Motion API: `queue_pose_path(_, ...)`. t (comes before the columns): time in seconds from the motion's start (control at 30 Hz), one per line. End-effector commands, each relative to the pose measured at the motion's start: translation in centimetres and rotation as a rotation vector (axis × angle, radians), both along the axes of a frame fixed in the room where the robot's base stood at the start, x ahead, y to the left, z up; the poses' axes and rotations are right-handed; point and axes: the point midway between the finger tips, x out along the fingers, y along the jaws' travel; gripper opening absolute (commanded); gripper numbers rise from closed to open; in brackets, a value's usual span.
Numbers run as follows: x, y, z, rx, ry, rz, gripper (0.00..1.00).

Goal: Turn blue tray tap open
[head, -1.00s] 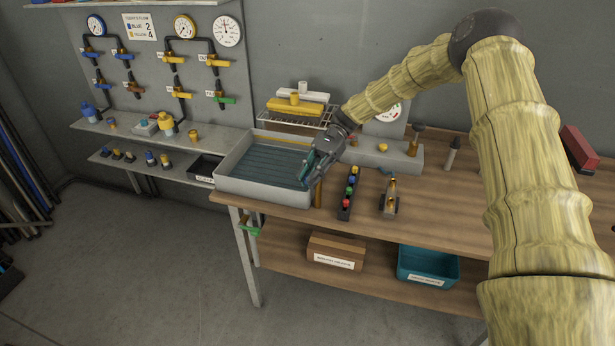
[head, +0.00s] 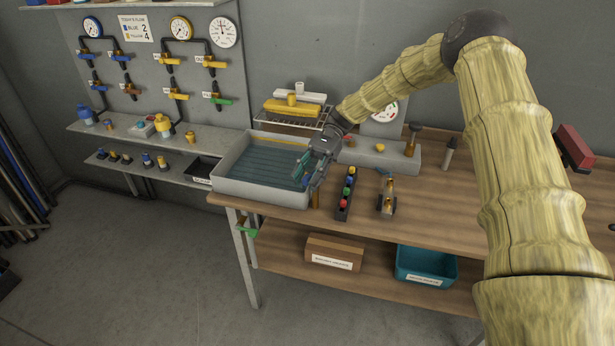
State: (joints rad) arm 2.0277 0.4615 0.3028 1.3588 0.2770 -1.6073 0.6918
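The grey tray (head: 240,195) with a ribbed teal floor sits at the left end of the wooden bench. My gripper (head: 306,174) is over the tray's right side, fingers pointing down and left. Teal and blue patches show at its fingers; I cannot tell whether they are finger pads or a handle, nor whether the fingers are apart. Blue-handled taps, an upper (head: 88,57) and a lower (head: 98,86), are on the wall panel at the left, away from my gripper. A green-handled tap (head: 247,233) hangs below the tray's front edge. No tap at the tray is clearly identifiable as blue.
A grey block with a gauge (head: 402,153) stands behind my gripper.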

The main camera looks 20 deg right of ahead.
Motion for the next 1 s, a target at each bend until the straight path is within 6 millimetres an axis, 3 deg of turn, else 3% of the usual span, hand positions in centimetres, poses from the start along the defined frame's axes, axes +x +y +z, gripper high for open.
queue_pose_path(0.23, 0.8, -0.9, 0.4, 0.0, -0.001, -0.002, 0.39)
queue_pose_path(0.7, 5.7, -6.5, 3.4, -0.001, -0.002, -0.001, 0.39)
queue_pose_path(1.0, 7.2, -8.3, 4.4, 0.001, -0.001, -0.001, 0.39)
